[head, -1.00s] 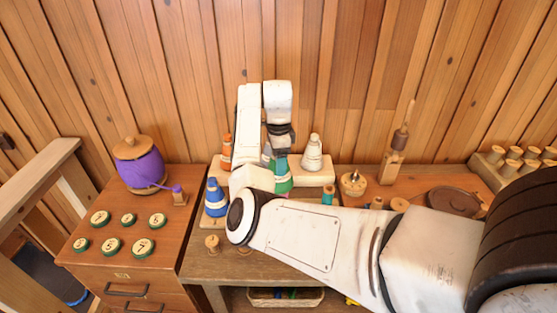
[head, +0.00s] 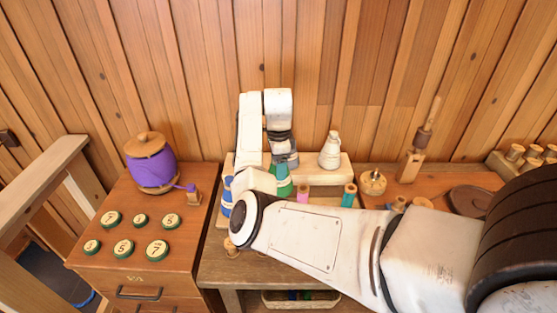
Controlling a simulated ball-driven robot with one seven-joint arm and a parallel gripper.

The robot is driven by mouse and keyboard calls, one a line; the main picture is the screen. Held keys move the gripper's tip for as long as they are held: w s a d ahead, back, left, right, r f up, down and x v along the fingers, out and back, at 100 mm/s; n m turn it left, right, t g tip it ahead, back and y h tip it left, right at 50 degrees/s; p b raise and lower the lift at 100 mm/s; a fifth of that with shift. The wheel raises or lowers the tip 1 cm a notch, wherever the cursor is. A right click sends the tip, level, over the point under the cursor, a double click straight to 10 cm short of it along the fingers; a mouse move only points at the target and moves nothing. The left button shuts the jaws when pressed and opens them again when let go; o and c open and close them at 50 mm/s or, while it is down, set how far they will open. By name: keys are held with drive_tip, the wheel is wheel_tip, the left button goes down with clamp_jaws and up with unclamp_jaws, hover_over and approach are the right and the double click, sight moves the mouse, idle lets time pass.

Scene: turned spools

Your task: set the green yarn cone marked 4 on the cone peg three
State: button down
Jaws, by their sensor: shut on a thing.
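The green yarn cone (head: 280,187) is under my gripper (head: 282,163), in front of the pale raised wooden rack (head: 318,171). My gripper points down and is shut on the top of the cone. A number on it is not readable. Whether its base touches anything is hidden by my arm. A white cone (head: 330,151) stands on the right part of the rack. A blue cone (head: 227,195) shows partly at the left, beside my arm. No bare cone peg or peg number can be made out; my arm covers the rack's left part.
Pink (head: 303,196) and teal (head: 349,196) spools stand just right of the green cone. A pincushion (head: 373,182) and a wooden spindle stand (head: 411,162) are farther right. A purple yarn jar (head: 151,166) and several numbered discs (head: 123,247) sit on the left cabinet (head: 97,214).

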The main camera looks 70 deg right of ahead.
sight(279, 188)
wheel_tip(279, 188, down, 8)
drive_tip(key=b, duration=0.5)
drive_tip(key=shift+r, duration=0.25)
drive_tip(key=shift+f, duration=0.1)
idle(0.4)
drive_tip(key=shift+f+b, duration=0.4)
drive_tip(key=shift+f, duration=0.45)
drive_tip(key=shift+f, duration=0.6)
idle(1.5)
drive_tip(key=shift+c, duration=1.8)
unclamp_jaws()
drive_tip(key=shift+r, duration=0.1)
drive_tip(key=shift+r+p, duration=4.45)
drive_tip(key=shift+r, duration=1)
